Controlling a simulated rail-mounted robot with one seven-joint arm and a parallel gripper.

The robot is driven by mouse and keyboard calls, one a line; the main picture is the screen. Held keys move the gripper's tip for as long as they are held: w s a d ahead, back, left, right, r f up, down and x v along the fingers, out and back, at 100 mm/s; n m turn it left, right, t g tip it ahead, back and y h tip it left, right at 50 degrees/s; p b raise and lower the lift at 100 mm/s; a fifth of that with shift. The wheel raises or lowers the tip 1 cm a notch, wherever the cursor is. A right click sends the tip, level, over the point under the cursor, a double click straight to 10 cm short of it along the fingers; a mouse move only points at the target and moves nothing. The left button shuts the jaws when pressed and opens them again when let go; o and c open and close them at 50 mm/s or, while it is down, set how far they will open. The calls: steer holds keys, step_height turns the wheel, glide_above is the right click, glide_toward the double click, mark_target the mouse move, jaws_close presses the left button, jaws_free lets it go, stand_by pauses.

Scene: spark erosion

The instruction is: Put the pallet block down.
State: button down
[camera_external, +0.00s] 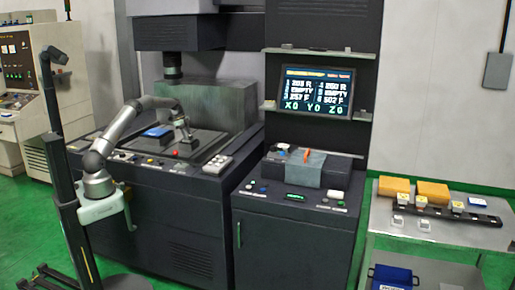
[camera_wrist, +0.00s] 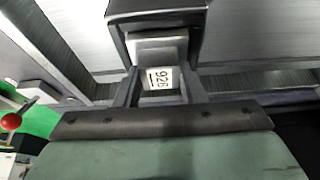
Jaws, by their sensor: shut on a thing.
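The pallet block (camera_wrist: 161,79) is a small light-grey block with a white label that seems to read 926 upside down. In the wrist view it sits between the two fingers of my gripper (camera_wrist: 160,92), which is shut on it. A dark block-shaped part (camera_wrist: 157,14) is just beyond it; I cannot tell whether they touch. In the external view my gripper (camera_external: 184,137) is low over the machine's dark work area, right of a blue item (camera_external: 157,132). The held block is too small to make out there, and its contact with the surface below is unclear.
A red ball-shaped knob (camera_wrist: 11,122) is at the left of the wrist view. A large grey block (camera_external: 218,107) stands behind my gripper.

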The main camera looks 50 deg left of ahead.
steer(key=c, duration=0.9)
jaws_free()
steer(key=v, duration=1.2)
steer(key=s+d+r+n+g+y, duration=0.1)
steer(key=s+d+r+n, duration=0.2)
steer(key=s+d, duration=0.55)
steer(key=s+d+r+n+y, duration=0.2)
steer(key=s+d+r+n, duration=0.1)
steer(key=s+d, duration=0.55)
steer(key=s+d+f+n, duration=0.2)
steer(key=s+f, duration=0.1)
steer(key=s, duration=0.5)
steer(key=s+d+f+n, duration=0.2)
steer(key=s+d+f, duration=0.1)
steer(key=s, duration=0.6)
steer(key=s+d+f+n+y, duration=0.1)
steer(key=s+d+f+n, duration=0.1)
steer(key=s, duration=0.7)
steer(key=shift+s+d+f+n, duration=0.1)
steer(key=shift+f+n, duration=0.15)
steer(key=shift+f, duration=0.25)
steer(key=shift+s+d+f+n, duration=0.15)
steer(key=shift+f+n, duration=0.1)
steer(key=shift+f, duration=0.25)
